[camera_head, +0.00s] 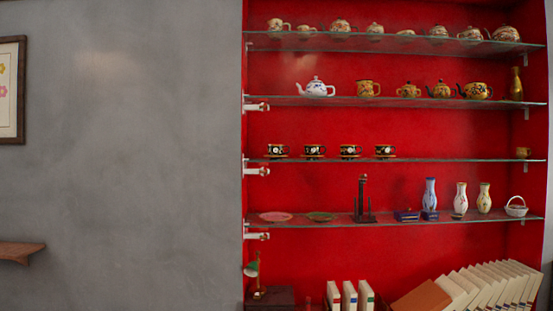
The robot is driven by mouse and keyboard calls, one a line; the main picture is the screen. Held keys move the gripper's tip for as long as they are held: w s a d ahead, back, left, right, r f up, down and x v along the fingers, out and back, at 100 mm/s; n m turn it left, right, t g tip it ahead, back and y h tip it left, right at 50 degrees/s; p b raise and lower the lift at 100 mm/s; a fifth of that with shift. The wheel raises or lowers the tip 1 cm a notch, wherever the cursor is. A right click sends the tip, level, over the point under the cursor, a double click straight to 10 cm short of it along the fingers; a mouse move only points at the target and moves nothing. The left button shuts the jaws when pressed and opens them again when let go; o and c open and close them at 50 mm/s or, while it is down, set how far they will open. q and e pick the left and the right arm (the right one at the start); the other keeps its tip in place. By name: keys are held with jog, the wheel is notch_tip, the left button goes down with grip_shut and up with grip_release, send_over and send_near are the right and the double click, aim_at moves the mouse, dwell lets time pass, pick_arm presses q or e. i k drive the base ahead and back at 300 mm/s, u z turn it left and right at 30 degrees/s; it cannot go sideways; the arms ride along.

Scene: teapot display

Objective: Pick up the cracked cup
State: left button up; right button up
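Several small black cups with white and gold decoration stand in a row on the middle glass shelf (452,158), each on a saucer. The leftmost cup (277,149) is near the shelf's left end, and the rightmost of the row (384,150) is near the middle. A single golden-brown cup (523,152) stands alone at that shelf's right end. The cups are too small in the picture to tell which one is cracked. Neither of my grippers is in view.
The red-backed cabinet (300,195) has several glass shelves. Teapots fill the upper ones. Below stand plates (275,216), a dark tower (362,199), vases (430,193) and a white basket (516,207). Books (505,282) and a green lamp (252,269) are lowest. A wooden wall shelf (18,251) juts out left.

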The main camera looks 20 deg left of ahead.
aim_at(273, 150)
jog(key=z, duration=0.45)
jog(key=i, duration=0.5)
jog(key=u, duration=1.9)
